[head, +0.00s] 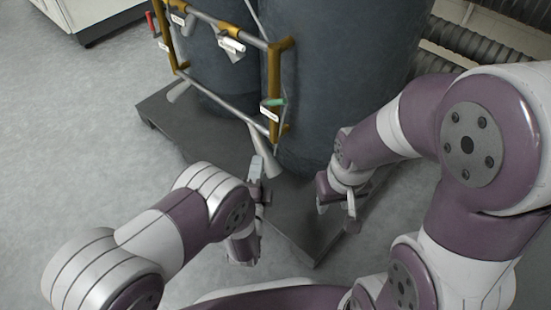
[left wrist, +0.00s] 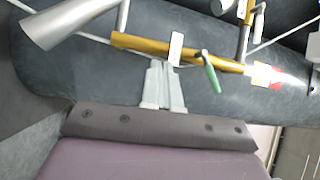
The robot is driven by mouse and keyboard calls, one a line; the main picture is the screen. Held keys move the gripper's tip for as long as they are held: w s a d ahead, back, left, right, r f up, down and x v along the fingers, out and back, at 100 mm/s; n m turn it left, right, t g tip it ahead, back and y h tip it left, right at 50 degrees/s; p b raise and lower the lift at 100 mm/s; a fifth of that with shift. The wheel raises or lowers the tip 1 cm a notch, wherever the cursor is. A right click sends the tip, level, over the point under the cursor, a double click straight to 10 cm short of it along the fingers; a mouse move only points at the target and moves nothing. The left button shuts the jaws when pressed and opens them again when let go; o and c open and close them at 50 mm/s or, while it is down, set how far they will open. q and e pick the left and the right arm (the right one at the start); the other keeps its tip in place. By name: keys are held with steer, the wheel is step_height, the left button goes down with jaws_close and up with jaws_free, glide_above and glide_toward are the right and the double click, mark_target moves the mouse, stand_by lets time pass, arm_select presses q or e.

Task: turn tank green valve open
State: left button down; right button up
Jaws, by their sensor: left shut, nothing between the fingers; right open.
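The green valve handle (head: 273,102) is on the yellow pipe at the front of the dark tanks. In the left wrist view the green handle (left wrist: 211,78) hangs off the yellow pipe, right of my fingertips. My left gripper (head: 257,168) is below the valve in the head view, apart from it. Its fingers show together and empty in the left wrist view (left wrist: 164,72), pointing toward the yellow pipe near a white tag. My right gripper (head: 338,206) is open and empty, low beside the tank's base.
Dark tanks (head: 335,70) stand on a grey pallet (head: 305,235). A pipe frame (head: 220,96) with silver nozzles and a red handle (head: 151,22) runs along their front. Ribbed hoses (head: 470,45) lie at the right back. The floor at left is clear.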

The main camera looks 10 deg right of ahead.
mark_target(277, 100)
arm_select(q)
steer(key=s+d+r+m+t+h, duration=0.25)
steer(key=s+m+h, duration=0.35)
steer(key=m, duration=0.8)
steer(key=a+r+b+x, duration=0.1)
steer(key=a+b+x, duration=0.1)
steer(key=x, duration=1.1)
steer(key=shift+w+a+r+g+h, duration=0.25)
steer(key=shift+w+g+h, duration=0.15)
steer(key=shift+w+g, duration=0.1)
arm_select(e)
step_height(277, 100, down, 5)
steer(key=shift+f, duration=0.2)
